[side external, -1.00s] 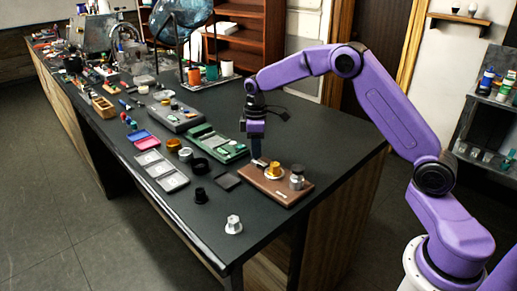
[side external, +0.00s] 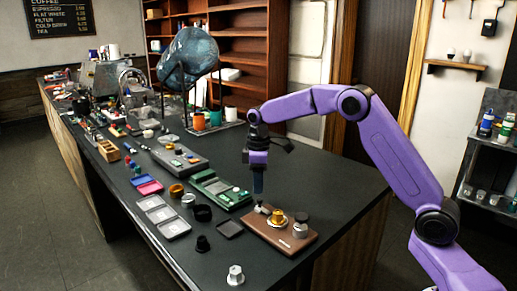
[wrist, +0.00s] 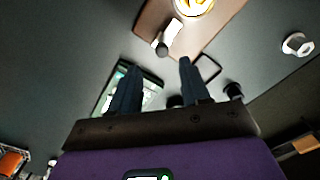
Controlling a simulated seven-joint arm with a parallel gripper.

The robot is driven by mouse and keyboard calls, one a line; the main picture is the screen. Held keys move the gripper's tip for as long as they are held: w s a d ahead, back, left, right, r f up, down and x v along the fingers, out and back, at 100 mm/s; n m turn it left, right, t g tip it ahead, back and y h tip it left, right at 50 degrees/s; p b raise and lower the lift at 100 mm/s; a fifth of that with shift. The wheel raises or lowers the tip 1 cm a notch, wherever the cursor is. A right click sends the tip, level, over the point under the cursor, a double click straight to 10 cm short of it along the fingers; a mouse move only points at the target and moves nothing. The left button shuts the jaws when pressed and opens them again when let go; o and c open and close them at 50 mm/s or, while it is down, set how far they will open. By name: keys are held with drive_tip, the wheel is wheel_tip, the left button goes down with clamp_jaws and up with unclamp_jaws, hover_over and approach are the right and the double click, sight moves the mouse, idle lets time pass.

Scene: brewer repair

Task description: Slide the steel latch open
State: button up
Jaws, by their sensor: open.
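The steel latch (wrist: 170,36) is a small bright bar with a dark round knob at its end, on a brown board (wrist: 152,18) in the wrist view. In the side view the latch (side external: 262,209) is small, at the far left part of the brown board (side external: 265,233), beside a gold knob (side external: 278,218). My gripper (side external: 258,190) points down just above the latch end of the board. In the wrist view my gripper (wrist: 157,62) is open, with two dark fingers apart and nothing between them. The latch knob appears just beyond the fingertips, between them.
A steel cylinder with a dark top (side external: 300,229) stands on the board's right part. A green device (side external: 222,189), a dark square tray (side external: 230,229) and a silver knob (side external: 235,275) lie around the board. The counter right of the board is clear.

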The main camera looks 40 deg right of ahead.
sight(258, 199)
wheel_tip(258, 199, up, 13)
drive_tip(key=shift+f, duration=0.2)
idle(0.5)
drive_tip(key=s+a+f+n, duration=0.1)
drive_tip(key=s+a, duration=0.5)
drive_tip(key=s, duration=0.3)
drive_tip(key=s+a+f+n, duration=0.1)
drive_tip(key=s+a+f, duration=0.1)
drive_tip(key=s+a, duration=0.5)
drive_tip(key=s+d+f, duration=0.2)
drive_tip(key=s, duration=0.6)
drive_tip(key=s+d+f+n, duration=0.1)
drive_tip(key=s+d+f, duration=0.1)
drive_tip(key=s, duration=0.6)
drive_tip(key=s+d+f, duration=0.2)
drive_tip(key=s+f, duration=0.1)
drive_tip(key=s, duration=0.5)
drive_tip(key=shift+s+d+f+n, duration=0.2)
drive_tip(key=shift+d+f+n, duration=0.1)
drive_tip(key=shift+d+f, duration=0.05)
